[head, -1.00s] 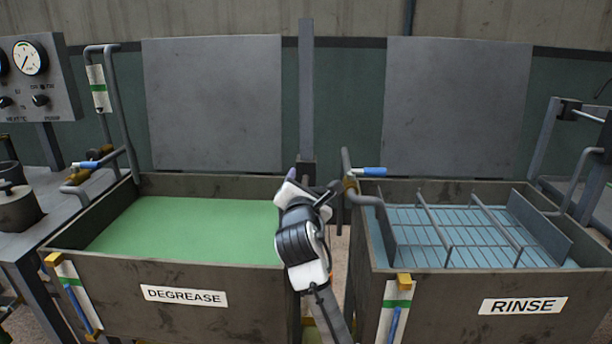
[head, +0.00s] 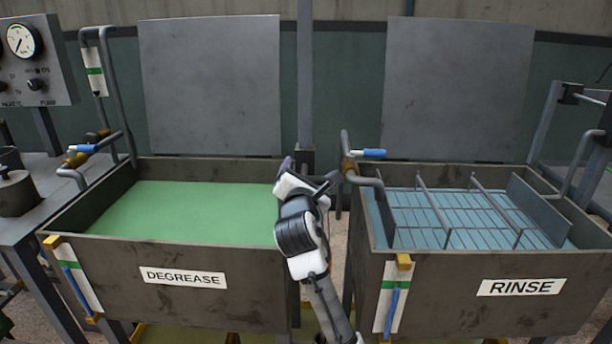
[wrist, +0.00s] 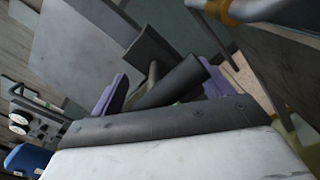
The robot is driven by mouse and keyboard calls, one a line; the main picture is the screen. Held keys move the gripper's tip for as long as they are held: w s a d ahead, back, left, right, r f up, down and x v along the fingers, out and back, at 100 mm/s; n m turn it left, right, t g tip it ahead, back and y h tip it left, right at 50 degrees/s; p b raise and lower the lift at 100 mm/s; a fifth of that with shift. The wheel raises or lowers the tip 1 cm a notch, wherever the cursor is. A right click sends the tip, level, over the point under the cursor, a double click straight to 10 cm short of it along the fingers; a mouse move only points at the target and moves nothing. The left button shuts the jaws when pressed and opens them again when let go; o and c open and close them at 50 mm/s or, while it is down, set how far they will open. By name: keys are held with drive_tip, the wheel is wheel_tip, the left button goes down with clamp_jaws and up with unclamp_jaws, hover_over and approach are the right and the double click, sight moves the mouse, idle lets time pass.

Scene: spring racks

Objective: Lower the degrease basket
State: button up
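The degrease tank (head: 170,260) stands left of centre, labelled DEGREASE, with flat green liquid (head: 190,210). No basket shows above this liquid. An upright post (head: 305,75) with a dark block (head: 305,160) rises between the two tanks. My gripper (head: 305,180) is just in front of the block, beside the degrease tank's right rim. In the wrist view the purple fingers of my gripper (wrist: 162,88) are spread wide. A dark round bar (wrist: 172,85) crosses the space between them. I cannot tell whether the fingers touch it.
The rinse tank (head: 480,312) stands at right with a wire rack (head: 450,215) in blue liquid. A pipe with a blue-handled valve (head: 370,154) is close to my gripper's right. A gauge panel (head: 35,60) is far left. Grey plates (head: 210,85) hang behind the tanks.

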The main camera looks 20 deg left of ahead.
drive_tip(key=shift+a+f, duration=0.15)
drive_tip(key=b+v, duration=0.2)
drive_tip(key=v, duration=1.2)
drive_tip(key=shift+r, duration=0.2)
drive_tip(key=shift+w, duration=0.1)
